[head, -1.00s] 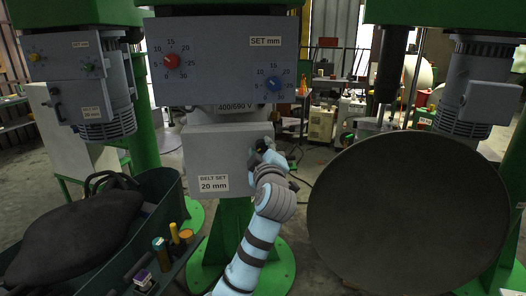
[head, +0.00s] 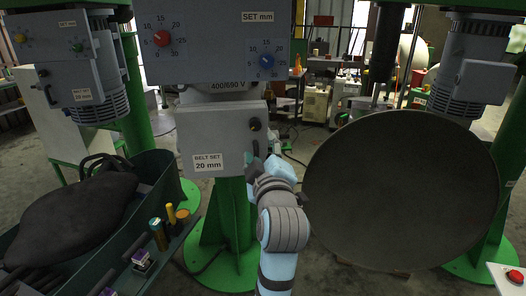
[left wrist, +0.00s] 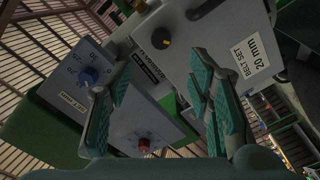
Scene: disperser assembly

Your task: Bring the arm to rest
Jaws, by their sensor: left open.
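My left arm (head: 282,226) reaches up from the bottom of the head view, bent at the wrist. My left gripper (head: 262,167) is in front of the lower right part of the grey "BELT SET 20 mm" box (head: 207,132); the fingers are small and partly hidden by the wrist. In the left wrist view my left gripper (left wrist: 163,100) has its teal-padded fingers spread, with nothing held between them. The box (left wrist: 220,45) and its dark knob (left wrist: 163,39) show beyond the fingers. I cannot tell if a finger touches the box. My right gripper is not in view.
A grey panel with red and blue knobs (head: 209,40) is above the box. A large dark disc (head: 402,190) stands close to the right of my arm. A green bin (head: 160,186) with a black sack (head: 70,220) is at left. A red button (head: 515,276) is at bottom right.

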